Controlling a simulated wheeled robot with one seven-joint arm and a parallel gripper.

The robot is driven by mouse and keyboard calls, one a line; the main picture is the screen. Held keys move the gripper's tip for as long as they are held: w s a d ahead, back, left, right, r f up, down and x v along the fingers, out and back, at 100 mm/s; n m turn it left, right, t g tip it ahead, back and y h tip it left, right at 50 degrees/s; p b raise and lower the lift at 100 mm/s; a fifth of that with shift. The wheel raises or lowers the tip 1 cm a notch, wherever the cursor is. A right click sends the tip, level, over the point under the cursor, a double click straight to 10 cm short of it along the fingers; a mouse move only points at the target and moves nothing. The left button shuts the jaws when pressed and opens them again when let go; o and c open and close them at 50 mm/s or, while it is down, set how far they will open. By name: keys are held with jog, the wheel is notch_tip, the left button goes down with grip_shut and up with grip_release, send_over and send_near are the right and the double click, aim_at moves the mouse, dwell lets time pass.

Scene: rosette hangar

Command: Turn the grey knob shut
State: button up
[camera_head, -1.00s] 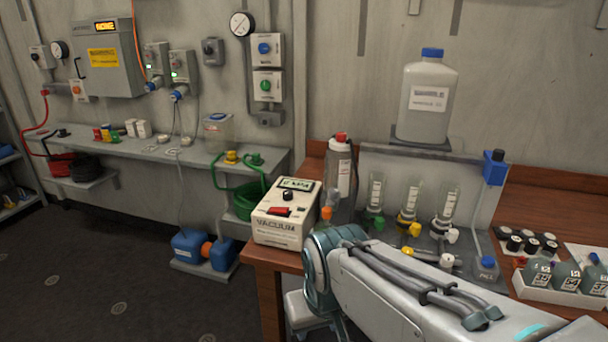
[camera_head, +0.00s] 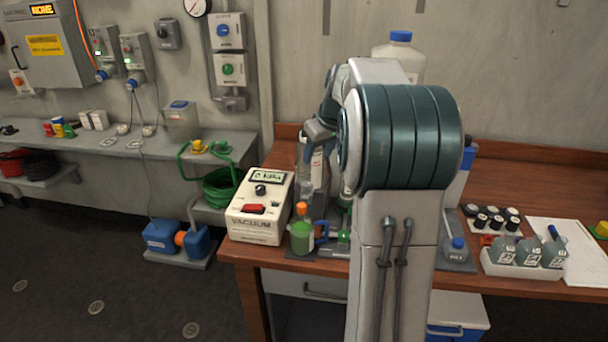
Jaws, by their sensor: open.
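I cannot make out a grey knob in the head view. My raised arm covers most of the glassware rack on the wooden bench (camera_head: 505,185); only a green valve (camera_head: 343,237) at its left edge shows. My gripper's fingers are hidden behind my arm, so I cannot see what they are near. The white vacuum box (camera_head: 262,205) stands at the bench's left end, with a black knob (camera_head: 260,189), a red switch (camera_head: 253,209) and a lit display.
A green-filled vessel (camera_head: 302,238) with an orange top stands right of the vacuum box. A large white bottle (camera_head: 399,50) stands behind my arm. Dark-capped vials (camera_head: 490,219) and a white bottle tray (camera_head: 525,268) are at the right.

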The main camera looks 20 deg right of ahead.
aim_at(307, 183)
jog(key=x, duration=0.4)
jog(key=p+x, duration=0.1)
jog(key=x, duration=0.4)
jog(key=p+x, duration=0.1)
jog(key=x, duration=0.4)
jog(key=shift+w+d+r, duration=0.1)
jog(key=shift+w+d, duration=0.15)
jog(key=shift+d, duration=0.1)
jog(key=c, duration=1)
